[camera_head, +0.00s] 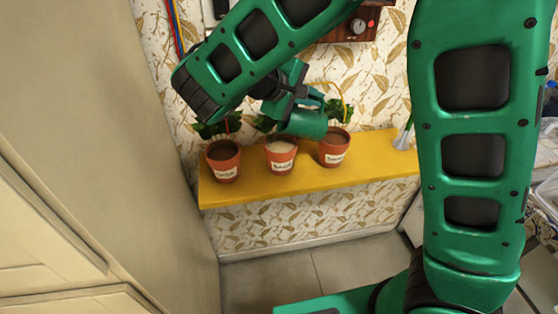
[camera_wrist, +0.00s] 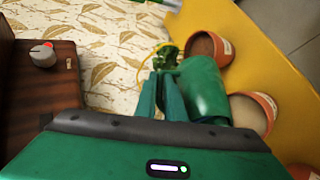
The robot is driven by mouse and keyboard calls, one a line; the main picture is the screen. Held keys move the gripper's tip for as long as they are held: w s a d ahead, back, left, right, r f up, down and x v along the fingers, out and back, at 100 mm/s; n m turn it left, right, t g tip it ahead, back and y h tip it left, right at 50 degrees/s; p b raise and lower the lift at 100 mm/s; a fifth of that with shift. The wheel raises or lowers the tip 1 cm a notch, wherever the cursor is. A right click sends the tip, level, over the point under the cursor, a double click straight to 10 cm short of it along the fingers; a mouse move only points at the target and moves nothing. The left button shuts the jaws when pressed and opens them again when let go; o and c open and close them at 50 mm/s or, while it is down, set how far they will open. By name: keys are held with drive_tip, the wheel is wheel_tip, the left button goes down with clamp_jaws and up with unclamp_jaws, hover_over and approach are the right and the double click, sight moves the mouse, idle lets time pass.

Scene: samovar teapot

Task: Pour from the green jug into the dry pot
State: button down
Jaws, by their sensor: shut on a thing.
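My gripper (camera_head: 312,98) is shut on the green jug (camera_head: 304,124), which it holds tilted above the shelf, between the middle and right pots in the picture. In the wrist view the fingers (camera_wrist: 162,82) are beside the jug (camera_wrist: 205,88); its contents are hidden. Three labelled terracotta pots stand on the shelf. The middle pot (camera_head: 280,163) has pale, dry-looking soil; it also shows in the wrist view (camera_wrist: 268,104). The left pot (camera_head: 223,171) has dark soil. The right pot (camera_head: 334,158) has brown soil. I see no water falling.
The yellow shelf (camera_head: 260,194) runs along the patterned wall. Green plants and a yellow wire are behind the pots. A wooden box with a knob (camera_head: 358,26) hangs above, and a grey funnel-like thing (camera_head: 402,140) stands at right. A pale cabinet borders the left.

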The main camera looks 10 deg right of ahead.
sight(326, 118)
drive_tip(key=shift+d+r, duration=0.1)
drive_tip(key=shift+d, duration=0.3)
drive_tip(key=shift+a+r+h, duration=0.15)
drive_tip(key=shift+r+h, duration=0.05)
drive_tip(key=shift+h, duration=0.1)
idle(1.4)
drive_tip(key=shift+w+d, duration=0.1)
drive_tip(key=shift+d, duration=0.1)
drive_tip(key=shift+s+d+f+y, duration=0.2)
drive_tip(key=shift+d+f+y, duration=0.1)
drive_tip(key=shift+d+y, duration=0.35)
drive_tip(key=shift+d+f+m+g+y, duration=0.2)
drive_tip(key=shift+d+m+g+y, duration=0.1)
drive_tip(key=shift+d+y, duration=0.25)
drive_tip(key=shift+f, duration=0.15)
drive_tip(key=shift+d+f+m+y+b, duration=0.1)
drive_tip(key=shift+d+m+y+b, duration=0.25)
drive_tip(key=shift+y+b, duration=0.6)
drive_tip(key=shift+y, duration=0.25)
